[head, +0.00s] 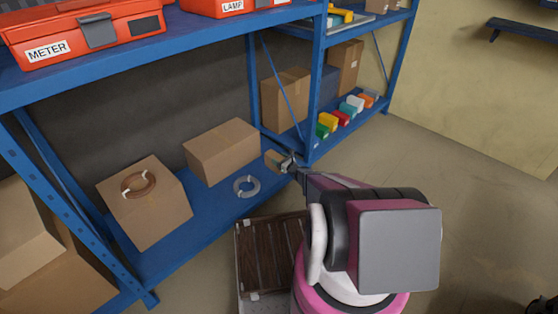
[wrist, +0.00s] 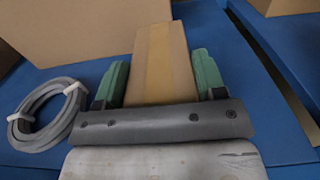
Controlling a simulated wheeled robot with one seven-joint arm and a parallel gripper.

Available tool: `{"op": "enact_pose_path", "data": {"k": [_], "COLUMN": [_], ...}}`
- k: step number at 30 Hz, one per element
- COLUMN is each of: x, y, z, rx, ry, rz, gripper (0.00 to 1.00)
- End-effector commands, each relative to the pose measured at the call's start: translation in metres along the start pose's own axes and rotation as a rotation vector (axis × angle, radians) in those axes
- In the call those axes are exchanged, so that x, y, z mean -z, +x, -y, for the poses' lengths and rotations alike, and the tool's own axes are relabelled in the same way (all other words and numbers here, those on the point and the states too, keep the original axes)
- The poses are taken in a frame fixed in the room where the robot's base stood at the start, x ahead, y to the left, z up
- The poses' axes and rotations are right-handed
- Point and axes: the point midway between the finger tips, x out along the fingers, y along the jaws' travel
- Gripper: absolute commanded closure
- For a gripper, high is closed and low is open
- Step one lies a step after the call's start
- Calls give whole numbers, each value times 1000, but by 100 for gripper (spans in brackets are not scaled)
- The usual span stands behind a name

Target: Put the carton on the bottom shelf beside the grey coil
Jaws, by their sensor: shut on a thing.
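The small carton (head: 275,160) is brown with a paler tape strip, and it shows between the fingers in the wrist view (wrist: 160,65). My gripper (head: 288,163) is shut on it, with a green finger on each side (wrist: 157,82). The carton is over the blue bottom shelf (head: 205,210), to the right of the grey coil (head: 246,186). The coil lies flat on the shelf and shows left of my gripper in the wrist view (wrist: 45,115). A gap separates coil and carton. I cannot tell whether the carton's underside touches the shelf.
A large box (head: 222,152) stands behind the coil. Another box (head: 145,205) with a brown coil (head: 138,184) on top stands at left. A blue rack post (head: 316,90) rises close right of my gripper. A slatted wooden crate (head: 270,255) is on the floor in front.

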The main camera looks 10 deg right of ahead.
Motion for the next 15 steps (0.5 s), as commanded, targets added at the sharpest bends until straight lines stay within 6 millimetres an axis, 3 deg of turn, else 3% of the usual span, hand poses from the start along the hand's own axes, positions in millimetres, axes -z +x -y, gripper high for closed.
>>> {"op": "enact_pose_path", "data": {"k": [10, 11, 12, 15], "x": [1, 2, 1, 1], "y": [0, 0, 0, 0], "z": [0, 0, 0, 0], "rx": [-1, 0, 0, 0], "ry": [0, 0, 0, 0], "rz": [3, 1, 1, 1], "gripper": [80, 27, 14, 11]}}
